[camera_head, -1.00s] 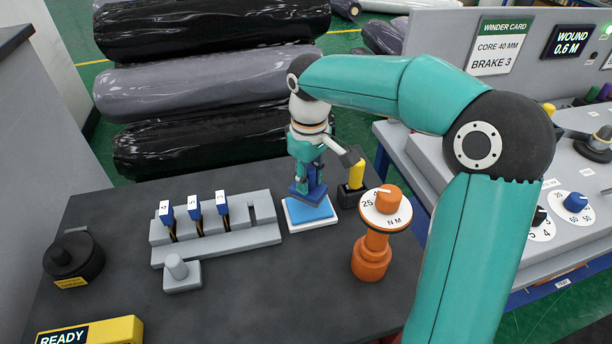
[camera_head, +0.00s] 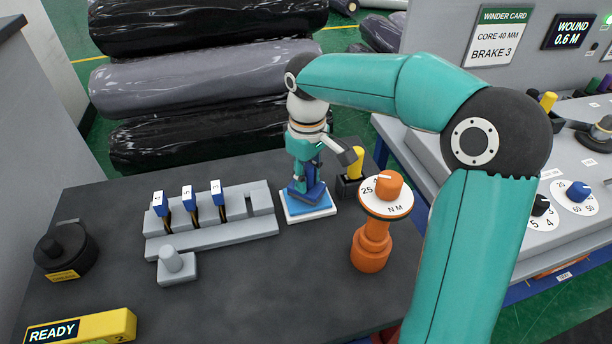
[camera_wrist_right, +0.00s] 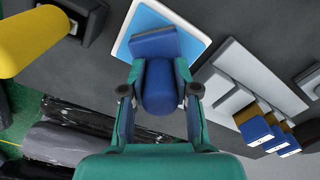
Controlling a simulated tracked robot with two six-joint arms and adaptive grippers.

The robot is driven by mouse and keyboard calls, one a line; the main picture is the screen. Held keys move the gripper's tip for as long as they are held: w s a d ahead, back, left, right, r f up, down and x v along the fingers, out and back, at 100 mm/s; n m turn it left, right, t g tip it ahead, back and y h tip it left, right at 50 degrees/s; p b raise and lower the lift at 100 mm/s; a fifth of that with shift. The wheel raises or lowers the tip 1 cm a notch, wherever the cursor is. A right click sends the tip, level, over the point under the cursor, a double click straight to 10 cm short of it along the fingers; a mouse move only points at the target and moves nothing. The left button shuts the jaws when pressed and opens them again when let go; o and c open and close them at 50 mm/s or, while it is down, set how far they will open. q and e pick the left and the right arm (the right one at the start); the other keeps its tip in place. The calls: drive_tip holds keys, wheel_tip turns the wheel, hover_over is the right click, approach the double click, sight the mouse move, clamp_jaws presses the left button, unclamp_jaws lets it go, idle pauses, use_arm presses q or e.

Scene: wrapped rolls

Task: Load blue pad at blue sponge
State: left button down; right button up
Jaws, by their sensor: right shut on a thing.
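My right gripper (camera_head: 305,176) is shut on the dark blue pad (camera_head: 305,193), holding it by its rounded handle. In the right wrist view, the fingers of this gripper (camera_wrist_right: 159,95) clasp the handle from both sides, and the flat pad (camera_wrist_right: 155,44) lies beyond them. The light blue sponge (camera_head: 297,209) sits in a shallow white tray (camera_head: 313,215) on the dark table. The sponge (camera_wrist_right: 148,18) also shows partly behind the pad in the wrist view. The pad is over the sponge, very close or touching; I cannot tell which. My left gripper is not in view.
A grey rack (camera_head: 236,231) with several blue-tagged tools stands left of the tray. A yellow-handled tool in a dark holder (camera_head: 347,190) and an orange torque dial (camera_head: 370,252) stand close on the right. A yellow READY box (camera_head: 100,327) is at the front left.

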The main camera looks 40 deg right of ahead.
drive_tip(key=shift+f+b, duration=0.3)
drive_tip(key=shift+f, duration=0.15)
idle(0.4)
drive_tip(key=shift+f, duration=0.1)
idle(0.9)
wheel_tip(320, 180, up, 7)
drive_tip(key=p, duration=0.6)
drive_tip(key=shift+p, duration=0.35)
drive_tip(key=shift+a, duration=0.15)
idle(0.6)
